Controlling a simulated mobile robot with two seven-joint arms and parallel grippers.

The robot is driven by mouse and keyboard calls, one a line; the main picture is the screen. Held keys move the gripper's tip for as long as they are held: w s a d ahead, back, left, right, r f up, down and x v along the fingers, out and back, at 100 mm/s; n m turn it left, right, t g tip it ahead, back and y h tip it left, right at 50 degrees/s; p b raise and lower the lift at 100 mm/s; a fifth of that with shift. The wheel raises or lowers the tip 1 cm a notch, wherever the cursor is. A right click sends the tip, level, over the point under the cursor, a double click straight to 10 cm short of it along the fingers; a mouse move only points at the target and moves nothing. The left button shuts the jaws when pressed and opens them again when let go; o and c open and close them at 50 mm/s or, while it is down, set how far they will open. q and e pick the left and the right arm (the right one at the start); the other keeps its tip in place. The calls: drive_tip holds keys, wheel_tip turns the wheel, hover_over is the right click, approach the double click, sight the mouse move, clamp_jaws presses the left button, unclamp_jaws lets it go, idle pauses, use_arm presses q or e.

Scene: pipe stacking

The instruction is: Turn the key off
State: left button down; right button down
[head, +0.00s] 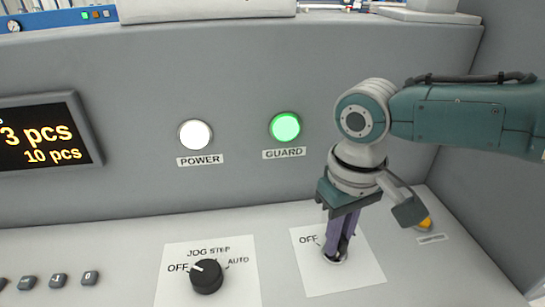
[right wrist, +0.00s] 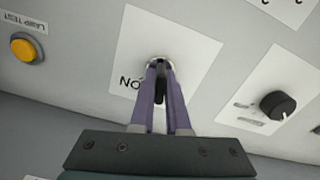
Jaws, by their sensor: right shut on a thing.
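The key (right wrist: 160,92) is a dark piece between my right gripper's purple fingers in the right wrist view. It sits in a round metal lock (head: 333,260) on a white label plate (head: 365,268). OFF is printed left of the lock in the head view. An upside-down ON shows beside the fingers in the right wrist view. My right gripper (head: 337,250) points down at the lock and is shut on the key; its fingertips (right wrist: 160,68) are close to the lock. The fingers hide most of the key, so its exact angle is unclear. My left gripper is out of view.
A black JOG STEP knob (head: 206,276) stands left of the lock. A yellow lamp test button (head: 425,223) is to the right, close to my wrist. On the upright panel are a white POWER lamp (head: 195,134), a lit green GUARD lamp (head: 285,127) and a display (head: 45,143).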

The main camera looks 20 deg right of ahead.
drive_tip(key=shift+n, duration=0.9)
drive_tip(key=n, duration=0.3)
drive_tip(key=shift+n, duration=0.3)
drive_tip(key=c, duration=0.7)
unclamp_jaws()
wheel_tip(320, 180, up, 7)
drive_tip(key=p, duration=0.7)
drive_tip(key=shift+r+p, duration=0.1)
drive_tip(key=shift+p, duration=0.3)
